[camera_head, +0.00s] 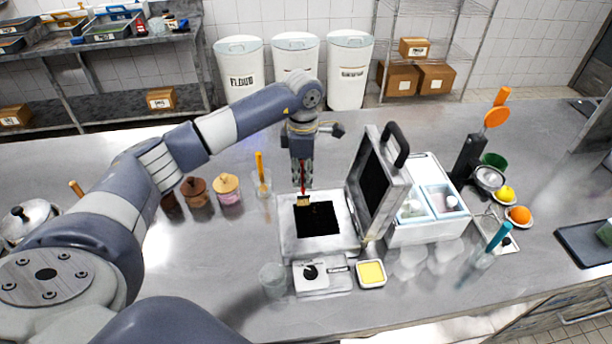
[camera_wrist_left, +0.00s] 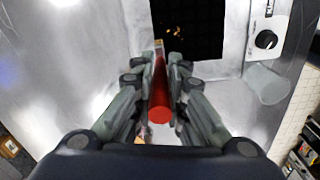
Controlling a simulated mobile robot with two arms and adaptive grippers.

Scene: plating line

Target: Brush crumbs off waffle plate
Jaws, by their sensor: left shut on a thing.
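The waffle iron stands open on the counter, with its dark lower waffle plate (camera_head: 317,219) facing up and its lid (camera_head: 380,185) raised at the right. In the left wrist view the plate (camera_wrist_left: 188,28) shows a few small golden crumbs (camera_wrist_left: 177,33). My left gripper (camera_head: 301,180) is shut on a brush with a red handle (camera_wrist_left: 159,95). The brush's tan bristle head (camera_head: 303,201) hangs down at the far edge of the plate; I cannot tell whether it touches. My right gripper is not in view.
The waffle iron's controls (camera_head: 323,276) and a yellow-filled dish (camera_head: 371,273) are in front. A clear glass (camera_head: 272,279) stands front left. A white container (camera_head: 427,229) stands right of the lid. Jars (camera_head: 227,189) and a glass with a yellow-handled tool (camera_head: 262,183) stand left.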

